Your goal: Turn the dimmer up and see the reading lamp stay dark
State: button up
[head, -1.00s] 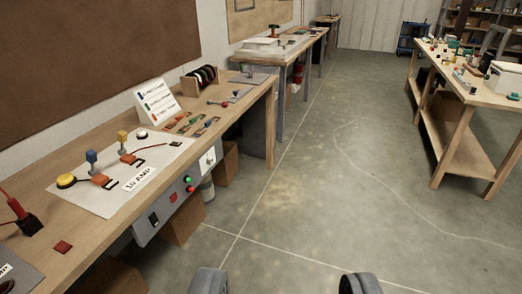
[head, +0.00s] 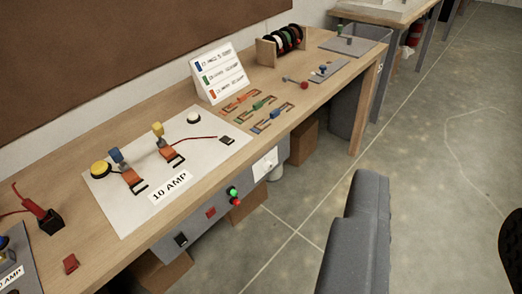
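I cannot pick out a dimmer or a reading lamp with certainty. A white board marked 10 AMP (head: 215,163) lies on the wooden bench. It carries a yellow round piece (head: 101,169), a white dome (head: 194,118), and two orange clips with a blue block (head: 117,156) and a yellow block (head: 158,130). On the bench's grey front panel (head: 190,222) are a black switch (head: 181,239), a red square (head: 211,212), a green light (head: 232,191), a red light (head: 236,202) and a white plate (head: 265,163). My gripper does not show.
A white label card (head: 218,72), a rack of spools (head: 281,45) and orange, green and blue clips (head: 271,121) are farther along the bench. Boxes (head: 168,268) sit under the bench.

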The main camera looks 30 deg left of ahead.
aim_at(269, 165)
jog(key=u, duration=0.4)
jog(key=i, duration=0.95)
jog(key=u, duration=0.5)
jog(key=k, duration=0.9)
jog(key=u, duration=0.2)
jog(key=i, duration=0.9)
jog(key=z, duration=0.05)
